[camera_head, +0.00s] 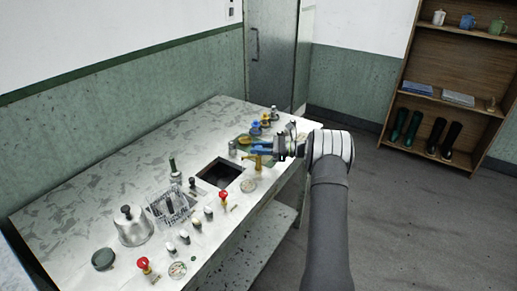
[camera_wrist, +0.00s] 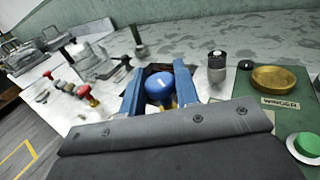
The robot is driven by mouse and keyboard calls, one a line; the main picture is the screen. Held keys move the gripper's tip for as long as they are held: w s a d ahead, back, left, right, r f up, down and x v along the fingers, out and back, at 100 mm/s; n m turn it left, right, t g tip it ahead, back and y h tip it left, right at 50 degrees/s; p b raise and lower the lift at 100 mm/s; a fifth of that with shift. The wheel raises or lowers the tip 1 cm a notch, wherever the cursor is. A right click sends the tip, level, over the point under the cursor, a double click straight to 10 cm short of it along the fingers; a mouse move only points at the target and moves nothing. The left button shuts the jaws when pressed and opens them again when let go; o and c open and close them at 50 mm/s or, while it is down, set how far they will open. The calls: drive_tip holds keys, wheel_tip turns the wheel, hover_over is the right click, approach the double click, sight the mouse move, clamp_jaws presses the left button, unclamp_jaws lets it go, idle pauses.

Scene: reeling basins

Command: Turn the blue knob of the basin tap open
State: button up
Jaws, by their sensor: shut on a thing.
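The blue knob (camera_wrist: 160,84) of the tap is round and sits between the two blue fingers of my gripper (camera_wrist: 157,78) in the wrist view. My gripper is shut on it, a finger on each side. Some yellow metal shows just below the knob. In the head view, my gripper (camera_head: 262,149) reaches in from the right over the bench, and the knob cannot be told apart from the blue fingers. The brass tap (camera_head: 257,164) stands under the fingers, beside the dark square basin (camera_head: 220,173). How far the knob is turned cannot be told.
The stone bench (camera_head: 110,190) carries red-topped knobs (camera_head: 223,196), a wire basket (camera_head: 170,206) and a metal bell-shaped cover (camera_head: 132,228). A green panel (camera_wrist: 262,108) with a brass dish (camera_wrist: 275,78) and a green button (camera_wrist: 307,144) lies right of my gripper in the wrist view.

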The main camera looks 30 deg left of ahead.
drive_tip(key=shift+n+g+h, duration=1.1)
drive_tip(key=shift+n+g, duration=0.1)
drive_tip(key=shift+g, duration=0.3)
drive_tip(key=shift+n+g+h, duration=0.4)
drive_tip(key=shift+g, duration=0.1)
drive_tip(key=o, duration=0.9)
drive_tip(key=v, duration=0.7)
drive_tip(key=shift+d, duration=0.15)
drive_tip(key=shift+w+r, duration=0.1)
drive_tip(key=shift+w, duration=0.1)
